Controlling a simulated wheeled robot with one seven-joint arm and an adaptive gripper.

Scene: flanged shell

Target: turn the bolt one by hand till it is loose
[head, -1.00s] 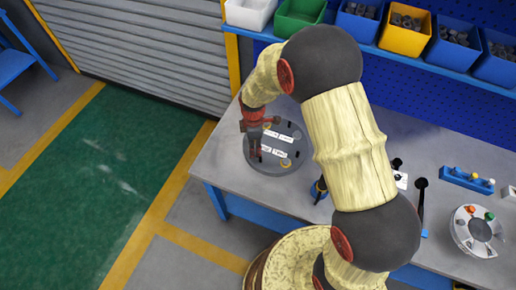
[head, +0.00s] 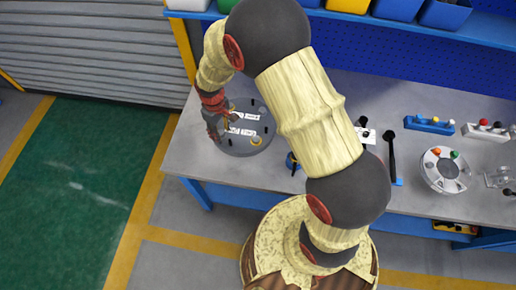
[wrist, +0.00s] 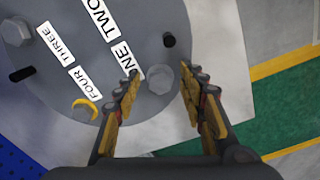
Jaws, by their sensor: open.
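The flanged shell (head: 262,144) is a round grey disc on the bench, with white labels on its top. In the wrist view, the shell's top (wrist: 120,85) carries labels ONE, TWO, THREE and FOUR. A grey hex bolt, bolt one (wrist: 160,78), sits beside the ONE label, near the rim. My gripper (wrist: 161,86) is open, with one finger on either side of this bolt; I cannot tell whether either touches it. In the head view my gripper (head: 222,130) is at the shell's left side and hides this bolt.
Another hex bolt (wrist: 16,32) is by THREE, and a yellow ring (wrist: 87,106) is by FOUR. Black pegs (wrist: 168,40) stand up from the shell. A round fixture (head: 430,178) with coloured parts stands right on the bench (head: 330,100). Bins line the back shelf.

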